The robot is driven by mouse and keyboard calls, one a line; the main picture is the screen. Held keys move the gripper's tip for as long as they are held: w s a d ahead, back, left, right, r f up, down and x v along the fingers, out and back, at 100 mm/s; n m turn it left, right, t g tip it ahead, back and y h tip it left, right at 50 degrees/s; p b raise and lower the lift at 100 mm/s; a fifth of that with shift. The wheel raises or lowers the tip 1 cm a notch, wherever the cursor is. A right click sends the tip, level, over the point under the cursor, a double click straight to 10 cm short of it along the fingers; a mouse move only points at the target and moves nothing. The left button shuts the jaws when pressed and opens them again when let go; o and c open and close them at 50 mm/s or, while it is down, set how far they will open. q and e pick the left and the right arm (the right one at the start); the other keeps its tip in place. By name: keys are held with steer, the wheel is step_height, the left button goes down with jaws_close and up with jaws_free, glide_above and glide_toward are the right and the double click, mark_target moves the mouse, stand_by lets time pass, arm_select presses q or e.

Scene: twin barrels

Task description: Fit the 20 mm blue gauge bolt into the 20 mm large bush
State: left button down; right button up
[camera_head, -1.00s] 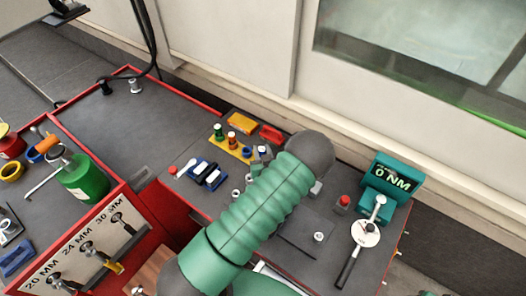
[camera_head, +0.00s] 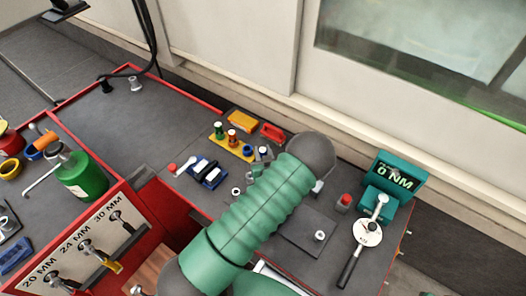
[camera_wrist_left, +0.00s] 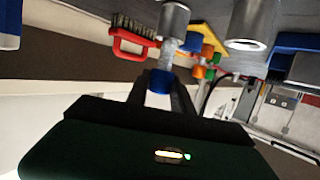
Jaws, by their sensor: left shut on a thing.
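In the left wrist view my left gripper (camera_wrist_left: 161,86) is shut on the blue end of the gauge bolt (camera_wrist_left: 162,80). The bolt's pale shank points away from the fingers toward the grey bench top. Its far end meets or overlaps a silver cylinder (camera_wrist_left: 174,19); I cannot tell whether it is inside. A wider silver bush with a dark bore (camera_wrist_left: 247,44) stands to the right, apart from the bolt. I cannot read the bush sizes. In the head view my green left arm covers most of this area, and the gripper is not clearly visible. My right gripper is not in view.
A yellow rack (camera_head: 232,146) with coloured plugs, a blue holder (camera_head: 208,173) and a red brush (camera_head: 272,132) are near the arm. The teal torque display (camera_head: 391,178) and a round gauge (camera_head: 367,233) stand right. The bench's far left section is mostly clear.

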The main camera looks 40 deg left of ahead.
arm_select(q)
steer(key=shift+f+b, duration=1.05)
steer(key=shift+f, duration=0.25)
steer(key=c, duration=1)
jaws_free()
steer(key=shift+c, duration=0.2)
